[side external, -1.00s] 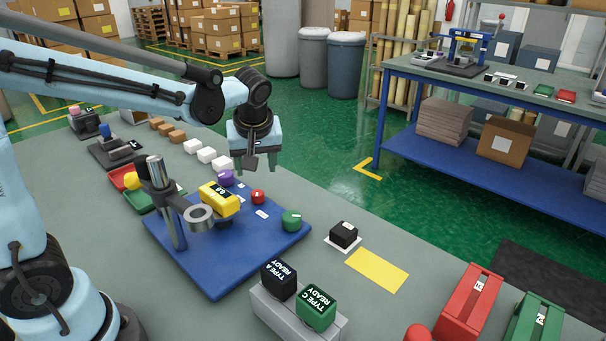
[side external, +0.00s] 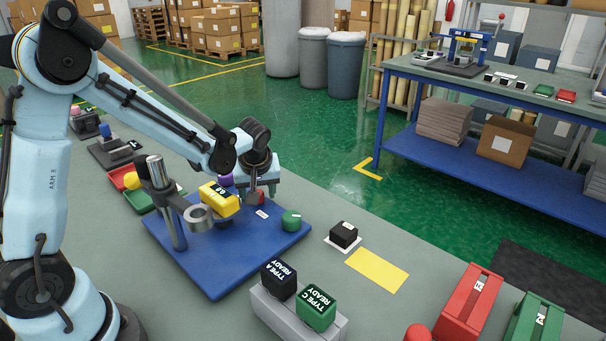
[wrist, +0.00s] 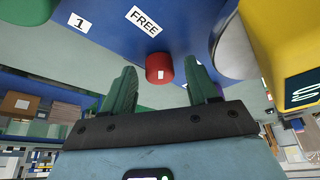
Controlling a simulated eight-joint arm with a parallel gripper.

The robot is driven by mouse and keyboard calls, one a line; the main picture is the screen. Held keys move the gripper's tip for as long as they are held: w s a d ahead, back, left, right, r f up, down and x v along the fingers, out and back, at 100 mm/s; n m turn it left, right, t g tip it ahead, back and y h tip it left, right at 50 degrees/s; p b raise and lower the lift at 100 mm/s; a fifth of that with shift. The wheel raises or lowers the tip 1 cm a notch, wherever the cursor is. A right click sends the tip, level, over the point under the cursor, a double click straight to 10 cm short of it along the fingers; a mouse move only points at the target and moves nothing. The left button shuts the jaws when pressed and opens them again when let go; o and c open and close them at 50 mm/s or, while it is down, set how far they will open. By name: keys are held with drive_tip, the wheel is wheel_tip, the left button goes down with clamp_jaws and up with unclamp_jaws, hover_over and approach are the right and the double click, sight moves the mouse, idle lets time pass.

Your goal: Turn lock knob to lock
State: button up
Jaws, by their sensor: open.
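The red knob (wrist: 159,68), a round cap with a small white mark, stands on the blue board (side external: 215,280) next to a label reading FREE (wrist: 144,20). I take it as the lock knob. My gripper (side external: 259,194) is low over the board's far side and partly hides the red knob in the side view. In the wrist view its two green fingers are spread apart, with the red knob between and just beyond their tips. I cannot tell whether they touch it. The knob's mark lies along its side facing the gripper.
A yellow block (side external: 219,199) and a post (side external: 163,205) with a grey ring (side external: 198,218) stand left of the gripper. A green knob (side external: 291,220) is to the right, a purple one (side external: 226,180) behind. A black block (side external: 343,234) sits beyond the board's right edge.

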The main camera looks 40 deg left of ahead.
drive_tip(key=c, duration=1)
drive_tip(key=shift+c, duration=0.2)
drive_tip(key=shift+m, duration=0.3)
drive_tip(key=m+t, duration=0.1)
drive_tip(key=m, duration=0.2)
drive_tip(key=shift+s+a+h, duration=0.1)
drive_tip(key=shift+s+h, duration=0.05)
drive_tip(key=shift+h, duration=0.25)
drive_tip(key=shift+m+t+h, duration=0.5)
drive_tip(key=shift+m+h, duration=0.1)
drive_tip(key=shift+m, duration=1.2)
drive_tip(key=o, duration=1)
